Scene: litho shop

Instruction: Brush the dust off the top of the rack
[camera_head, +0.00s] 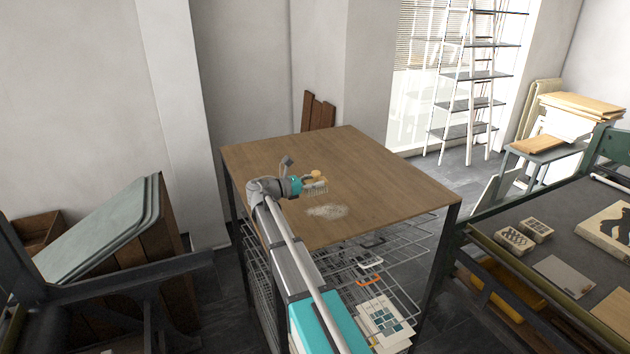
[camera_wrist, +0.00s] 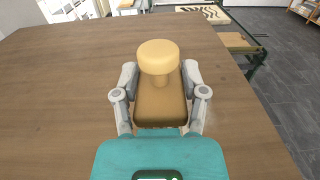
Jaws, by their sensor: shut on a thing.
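The rack (camera_head: 385,185) has a flat brown wooden top over open wire shelves. A pale patch of dust (camera_head: 327,211) lies on the top near its front edge. My gripper (camera_head: 303,183) is over the top, just behind the dust. It is shut on a brush (camera_head: 316,177) with a round tan knob and pale bristles. In the wrist view the brush (camera_wrist: 158,85) sits between the two grey fingers (camera_wrist: 160,95), knob upward. The bristles are hidden there, and whether they touch the wood is hard to tell. The wrist view barely shows any dust.
The wire shelves hold printed sheets (camera_head: 383,318) and an orange item (camera_head: 368,281). A dark press bed (camera_head: 560,240) with blocks stands at right. Leaning boards (camera_head: 105,235) are at left. A ladder (camera_head: 465,100) stands behind. The rest of the top is clear.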

